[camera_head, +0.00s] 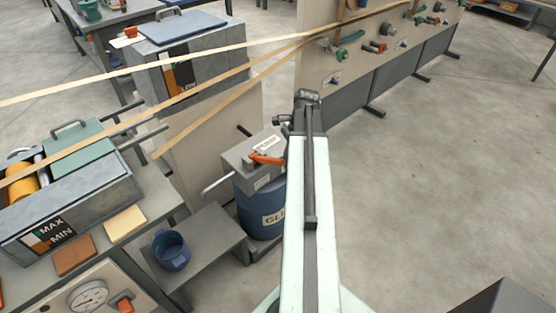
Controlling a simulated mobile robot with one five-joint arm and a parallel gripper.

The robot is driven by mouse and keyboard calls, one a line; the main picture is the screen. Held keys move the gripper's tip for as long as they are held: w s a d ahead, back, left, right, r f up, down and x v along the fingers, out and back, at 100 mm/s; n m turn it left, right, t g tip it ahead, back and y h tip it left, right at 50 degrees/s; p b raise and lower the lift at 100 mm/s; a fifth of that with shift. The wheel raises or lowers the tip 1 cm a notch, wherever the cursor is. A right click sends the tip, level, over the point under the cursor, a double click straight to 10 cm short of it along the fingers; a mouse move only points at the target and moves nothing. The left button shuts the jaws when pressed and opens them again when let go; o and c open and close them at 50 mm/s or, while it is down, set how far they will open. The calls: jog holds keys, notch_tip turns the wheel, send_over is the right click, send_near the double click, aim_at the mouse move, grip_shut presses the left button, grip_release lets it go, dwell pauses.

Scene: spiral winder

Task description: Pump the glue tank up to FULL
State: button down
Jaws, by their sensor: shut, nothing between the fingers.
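A blue drum (262,213) with the letters "GLU" showing stands left of my arm. On top of it is a grey pump box (240,158) with an orange-red lever (266,158) and a pale handle bar (217,187) sticking out to the left. My arm hides the drum's right side. At the lower left, a grey glue tank (95,200) has a MAX/MIN level plate (50,234) and a green lid. My gripper (282,121) is small and dark at the arm's far end. It appears shut and empty, beyond the pump box; contact cannot be judged.
A second grey tank (200,75) with a blue lid stands behind. Tan paper strips (230,70) cross above. A blue cup (171,250) sits on a low grey bench. A round dial (88,297) is at lower left, its reading unclear. The floor at right (450,190) is clear.

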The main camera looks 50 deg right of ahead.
jog(key=p+v, duration=0.7)
jog(key=shift+r+p, duration=0.3)
jog(key=shift+r, duration=0.1)
jog(key=shift+s+d, duration=0.1)
jog(key=w+a+n+g+h, duration=0.1)
jog(key=w+a+n, duration=0.45)
jog(key=a, duration=0.55)
jog(key=w+a+n, duration=0.5)
jog(key=a+n, duration=0.1)
jog(key=a, duration=0.4)
jog(key=a+n, duration=0.3)
jog(key=a, duration=0.4)
jog(key=w+a+n+h, duration=0.1)
jog(key=a+n, duration=0.3)
jog(key=a, duration=0.3)
jog(key=a+n, duration=0.4)
jog(key=a, duration=0.4)
jog(key=shift+w+f+h, duration=0.3)
jog(key=shift+w+f, duration=0.1)
